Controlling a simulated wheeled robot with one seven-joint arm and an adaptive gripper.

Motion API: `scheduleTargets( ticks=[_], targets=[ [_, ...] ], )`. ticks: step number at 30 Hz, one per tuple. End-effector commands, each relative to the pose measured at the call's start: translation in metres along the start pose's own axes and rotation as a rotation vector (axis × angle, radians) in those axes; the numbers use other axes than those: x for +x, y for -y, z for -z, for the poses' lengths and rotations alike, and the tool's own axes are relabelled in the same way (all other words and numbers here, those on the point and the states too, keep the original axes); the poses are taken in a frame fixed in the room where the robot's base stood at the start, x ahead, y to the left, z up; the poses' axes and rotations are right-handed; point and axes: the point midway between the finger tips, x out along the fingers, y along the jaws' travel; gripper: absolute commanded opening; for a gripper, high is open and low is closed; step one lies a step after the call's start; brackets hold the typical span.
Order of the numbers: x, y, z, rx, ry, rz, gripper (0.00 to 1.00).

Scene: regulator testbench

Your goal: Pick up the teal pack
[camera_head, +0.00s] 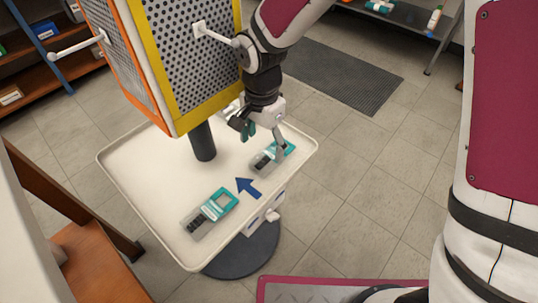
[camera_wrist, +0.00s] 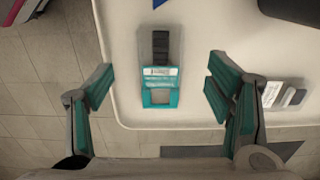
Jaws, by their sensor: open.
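A grey-and-teal pack (camera_head: 270,158) with dark keys and a teal end lies flat on the cream tray, near its right side. My gripper (camera_head: 264,138) is just above it, fingers pointing down, and partly covers it. In the wrist view the pack (camera_wrist: 160,72) lies between my two open, teal-padded fingers (camera_wrist: 160,97), with a gap on both sides. Its teal end is towards the gripper. A second, similar teal pack (camera_head: 210,213) lies at the tray's near left part, well apart from my gripper.
The cream tray (camera_head: 130,165) has a raised rim and a blue arrow (camera_head: 248,187) between the packs. A perforated panel box (camera_head: 205,60) with handles stands over it on a dark post (camera_head: 203,141). Tiled floor lies right.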

Motion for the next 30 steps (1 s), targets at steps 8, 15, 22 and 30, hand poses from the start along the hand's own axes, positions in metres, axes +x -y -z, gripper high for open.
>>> scheduleTargets(
  ticks=[8,15,22,30],
  targets=[
    [0.025,0.0,0.002,-0.001,0.001,-0.002,0.73],
    [0.059,0.0,0.005,-0.001,0.002,-0.002,0.73],
    [0.065,0.001,0.005,-0.001,0.0,-0.001,0.73],
    [0.064,0.001,0.005,-0.001,0.0,-0.001,0.28]
  ],
)
